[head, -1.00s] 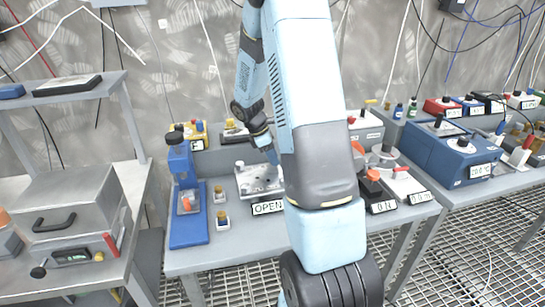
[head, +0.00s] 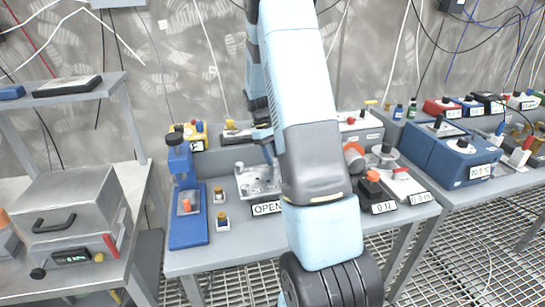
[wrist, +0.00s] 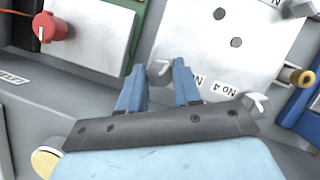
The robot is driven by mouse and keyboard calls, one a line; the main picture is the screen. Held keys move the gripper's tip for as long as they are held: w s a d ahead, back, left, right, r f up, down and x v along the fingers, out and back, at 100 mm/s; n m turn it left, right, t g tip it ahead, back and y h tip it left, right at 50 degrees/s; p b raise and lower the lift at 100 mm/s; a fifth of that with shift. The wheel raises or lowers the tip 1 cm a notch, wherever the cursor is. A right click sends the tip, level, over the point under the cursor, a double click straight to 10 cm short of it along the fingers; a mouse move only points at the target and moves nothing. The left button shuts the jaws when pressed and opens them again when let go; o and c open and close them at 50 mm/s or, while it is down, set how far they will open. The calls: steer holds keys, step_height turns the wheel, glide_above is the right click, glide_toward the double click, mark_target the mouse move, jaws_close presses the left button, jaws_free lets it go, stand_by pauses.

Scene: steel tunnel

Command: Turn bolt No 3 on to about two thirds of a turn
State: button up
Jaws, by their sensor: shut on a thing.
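The metal plate (wrist: 268,38) with bolts fills the upper right of the wrist view, with two dark holes and a "No 4" label. It also shows on the bench in the head view (head: 250,186), partly behind my arm. My gripper (wrist: 159,70) has its two blue fingers on either side of a grey bolt head (wrist: 159,74) at the plate's edge and is shut on it. A label beside the right finger is partly covered, so I cannot read the bolt's number. In the head view my gripper (head: 268,152) is mostly hidden behind my arm.
A blue stand (head: 188,205) is left of the plate. A red knob (wrist: 56,27) on a silver-topped box and a brass-coloured cylinder (wrist: 296,77) are near the gripper. Instruments crowd the right side.

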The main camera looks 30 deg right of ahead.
steer(key=m+y, duration=0.1)
steer(key=m, duration=0.3)
steer(key=shift+w+d+m+y, duration=0.15)
steer(key=shift+m+y, duration=0.15)
steer(key=shift+y, duration=0.1)
steer(key=shift+m+y, duration=0.6)
steer(key=shift+m, duration=1)
steer(key=shift+t, duration=0.3)
steer(key=o, duration=1.1)
steer(key=shift+c, duration=0.2)
steer(key=shift+d, duration=0.1)
steer(key=v, duration=1.3)
steer(key=shift+r, duration=0.25)
